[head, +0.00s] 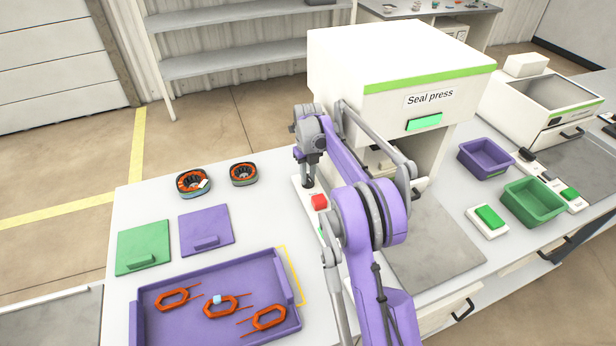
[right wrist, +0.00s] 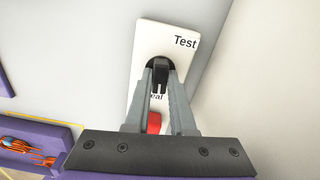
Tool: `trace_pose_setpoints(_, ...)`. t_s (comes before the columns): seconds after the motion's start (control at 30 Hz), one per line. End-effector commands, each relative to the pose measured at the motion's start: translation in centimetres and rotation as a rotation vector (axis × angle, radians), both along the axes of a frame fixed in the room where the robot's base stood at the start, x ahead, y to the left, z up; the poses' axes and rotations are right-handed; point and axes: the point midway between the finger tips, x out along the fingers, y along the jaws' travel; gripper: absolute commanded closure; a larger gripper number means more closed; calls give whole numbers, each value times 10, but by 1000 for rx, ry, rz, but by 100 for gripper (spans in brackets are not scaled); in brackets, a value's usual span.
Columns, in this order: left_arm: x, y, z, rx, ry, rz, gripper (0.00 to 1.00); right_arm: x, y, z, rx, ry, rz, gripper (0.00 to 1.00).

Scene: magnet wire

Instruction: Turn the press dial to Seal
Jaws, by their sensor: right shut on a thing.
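The seal press (head: 345,62) is a large white box with a green stripe and a "Seal press" label. A white control panel (right wrist: 150,38) sits at its left foot. In the right wrist view the panel bears a black dial (right wrist: 161,66), with "Test" printed above right and a partly hidden label ending "eal" below. My right gripper (right wrist: 160,76) is shut on the dial's knob, pointing down. It also shows in the head view (head: 308,184), where it covers the dial. Which label the dial points to is hard to tell. My left gripper is not in view.
A red button (head: 319,202) lies just beside the gripper on the panel. A purple tray (head: 215,279) with orange coils, purple and green lids and two ring-shaped parts lie to the left. Purple (head: 487,158) and green bins (head: 533,201) stand to the right.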

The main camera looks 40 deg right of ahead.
Motion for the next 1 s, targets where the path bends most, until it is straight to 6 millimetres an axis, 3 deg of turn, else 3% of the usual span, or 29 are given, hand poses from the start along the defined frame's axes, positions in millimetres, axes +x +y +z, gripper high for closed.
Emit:
trace_pose_setpoints(0.33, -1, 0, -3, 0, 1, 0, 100, 0, -1, 1, -1, -1, -125, 100)
trace_pose_setpoints(0.83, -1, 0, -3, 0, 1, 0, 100, 0, -1, 1, -1, -2, -143, 100)
trace_pose_setpoints(0.87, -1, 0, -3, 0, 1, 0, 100, 0, -1, 1, -1, -2, -143, 76)
trace_pose_setpoints(1.0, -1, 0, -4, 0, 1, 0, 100, 0, 0, 1, -1, -1, -142, 51)
